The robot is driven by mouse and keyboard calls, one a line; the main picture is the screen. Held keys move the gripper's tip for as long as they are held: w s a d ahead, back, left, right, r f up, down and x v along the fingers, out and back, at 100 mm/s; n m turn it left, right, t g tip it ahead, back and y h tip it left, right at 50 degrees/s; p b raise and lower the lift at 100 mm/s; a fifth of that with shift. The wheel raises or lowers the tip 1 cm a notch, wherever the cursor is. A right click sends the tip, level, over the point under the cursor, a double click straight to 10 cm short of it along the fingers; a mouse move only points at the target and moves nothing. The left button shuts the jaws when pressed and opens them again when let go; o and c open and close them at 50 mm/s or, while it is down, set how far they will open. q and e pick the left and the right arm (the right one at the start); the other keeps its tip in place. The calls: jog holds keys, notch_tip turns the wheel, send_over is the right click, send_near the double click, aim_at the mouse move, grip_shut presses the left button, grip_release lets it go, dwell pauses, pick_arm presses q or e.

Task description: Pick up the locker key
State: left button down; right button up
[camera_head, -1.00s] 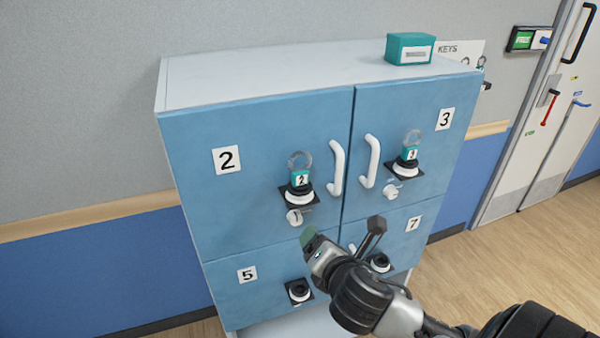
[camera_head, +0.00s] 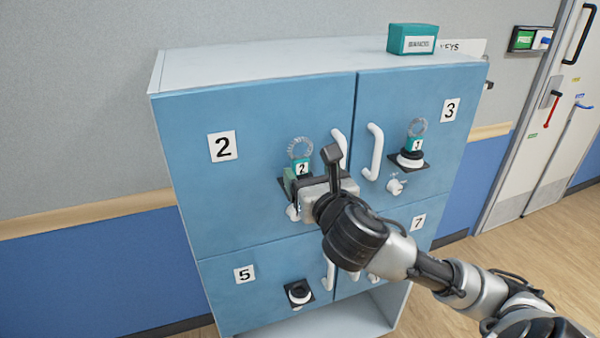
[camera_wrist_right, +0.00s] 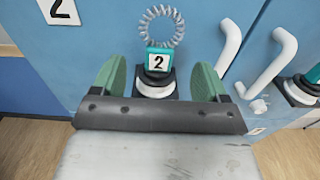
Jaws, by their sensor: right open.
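The locker key with a teal tag marked 2 (camera_head: 302,168) and a grey coiled ring (camera_head: 300,149) is in the lock of locker door 2 (camera_head: 255,130). My right gripper (camera_head: 311,165) is open in front of this lock and hides much of it. In the right wrist view the tag 2 (camera_wrist_right: 158,60) and its coil lie just beyond the tips, between the two green finger pads (camera_wrist_right: 158,80). The gap between pads and tag shows on both sides. A second key with a teal tag (camera_head: 416,145) is in the lock of door 3. My left gripper is not in view.
White handles stand out close to the right of lock 2, such as the door 3 handle (camera_head: 375,151). A teal box (camera_head: 413,39) sits on the cabinet top (camera_head: 270,66). A white door (camera_head: 545,110) is at the far right, over open floor.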

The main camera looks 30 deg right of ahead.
aim_at(302, 163)
jog(key=p+x, duration=0.2)
jog(key=x, duration=0.3)
jog(key=shift+w+f, duration=0.1)
jog(key=shift+w, duration=0.2)
jog(key=shift+w+d+f, duration=0.15)
jog(key=shift+w, duration=0.2)
jog(key=shift+s, duration=0.1)
jog(key=c, duration=1.1)
